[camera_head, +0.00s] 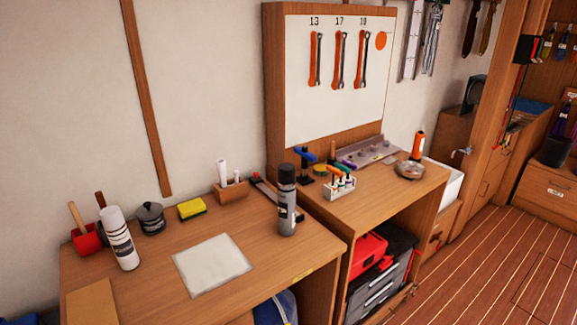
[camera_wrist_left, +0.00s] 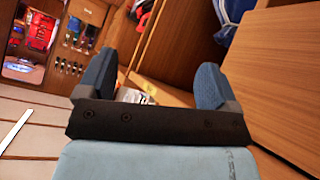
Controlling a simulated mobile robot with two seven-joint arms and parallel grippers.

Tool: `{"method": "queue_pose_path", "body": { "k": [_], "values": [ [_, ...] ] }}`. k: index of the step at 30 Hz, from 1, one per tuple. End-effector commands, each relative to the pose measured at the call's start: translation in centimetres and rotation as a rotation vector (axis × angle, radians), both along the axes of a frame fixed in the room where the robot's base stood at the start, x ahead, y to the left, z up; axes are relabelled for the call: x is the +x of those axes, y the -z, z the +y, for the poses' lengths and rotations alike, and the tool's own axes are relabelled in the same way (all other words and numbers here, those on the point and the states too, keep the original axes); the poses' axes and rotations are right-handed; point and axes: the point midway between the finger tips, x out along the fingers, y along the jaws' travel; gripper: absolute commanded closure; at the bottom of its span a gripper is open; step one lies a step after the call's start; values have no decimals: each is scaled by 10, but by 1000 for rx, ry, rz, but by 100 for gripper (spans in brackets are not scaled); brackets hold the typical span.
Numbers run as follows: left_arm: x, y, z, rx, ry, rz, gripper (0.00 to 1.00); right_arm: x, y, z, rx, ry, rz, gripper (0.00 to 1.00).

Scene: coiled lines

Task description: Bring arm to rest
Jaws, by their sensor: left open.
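My left gripper (camera_wrist_left: 152,85) shows in the left wrist view with its two blue fingers spread apart. It is open and nothing is between the fingertips. Behind it in that view are wooden cabinet sides and the striped floor. Neither of my arms shows in the head view, and my right gripper is not in either view.
In the head view a workbench (camera_head: 130,285) holds a white spray can (camera_head: 120,240), a dark can (camera_head: 287,200), a yellow sponge (camera_head: 192,209) and a white cloth (camera_head: 211,264). A tool board (camera_head: 330,110) stands behind. Open floor (camera_head: 490,270) lies at right.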

Motion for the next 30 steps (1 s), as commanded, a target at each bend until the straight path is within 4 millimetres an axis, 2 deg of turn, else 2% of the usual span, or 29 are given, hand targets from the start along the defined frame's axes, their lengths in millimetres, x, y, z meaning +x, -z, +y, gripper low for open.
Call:
{"method": "queue_pose_path", "body": {
  "k": [1,6,12,19,21,30],
  "values": [
    [-22,13,14,-3,-42,-13,15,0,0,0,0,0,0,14],
    [-79,34,63,21,-164,-93,15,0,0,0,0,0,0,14],
    [-132,40,105,71,-244,-167,15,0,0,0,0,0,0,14],
    [-183,37,143,136,-295,-235,15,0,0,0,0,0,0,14],
    [-178,12,143,136,-292,-243,15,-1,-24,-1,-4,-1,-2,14],
    [-180,-47,145,148,-287,-256,15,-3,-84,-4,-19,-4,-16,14]
  ]
}}
